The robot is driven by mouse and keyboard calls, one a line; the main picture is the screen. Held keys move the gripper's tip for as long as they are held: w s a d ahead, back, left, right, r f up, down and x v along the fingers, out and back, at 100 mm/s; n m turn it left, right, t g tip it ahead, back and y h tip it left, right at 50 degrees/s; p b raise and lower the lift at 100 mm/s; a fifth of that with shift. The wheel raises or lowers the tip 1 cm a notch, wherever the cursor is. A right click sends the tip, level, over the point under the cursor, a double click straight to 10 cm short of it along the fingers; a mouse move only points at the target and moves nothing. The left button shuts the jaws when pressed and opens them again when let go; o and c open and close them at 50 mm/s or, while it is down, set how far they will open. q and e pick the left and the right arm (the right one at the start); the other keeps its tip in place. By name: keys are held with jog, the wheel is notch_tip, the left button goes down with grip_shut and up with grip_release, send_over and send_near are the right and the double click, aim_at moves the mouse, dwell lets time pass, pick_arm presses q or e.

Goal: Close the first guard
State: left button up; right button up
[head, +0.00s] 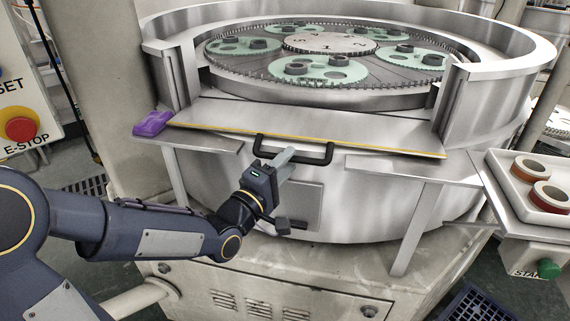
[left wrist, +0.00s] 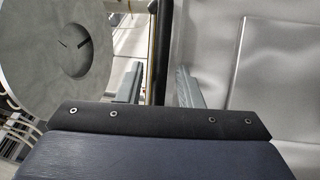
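The first guard (head: 310,121) appears to be the flat metal panel with a yellow front edge. It lies folded outward, below the opening in the round machine's wall, leaving that opening uncovered. Its black handle (head: 318,160) sticks out from the front edge. My left gripper (head: 287,160) is at the left part of this handle, from the front. In the left wrist view, the two fingers (left wrist: 158,85) stand apart, with the dark handle bar (left wrist: 160,48) showing between them; contact cannot be made out. My right gripper is not in view.
Geared plates with green carriers (head: 325,67) lie inside the metal wall (head: 500,70). A purple cloth (head: 153,123) rests on the left ledge. A white tray with rings (head: 507,192) and a green start button (head: 548,268) are at right. A red E-stop (head: 21,129) is at left.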

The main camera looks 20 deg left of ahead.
pick_arm(q)
grip_shut()
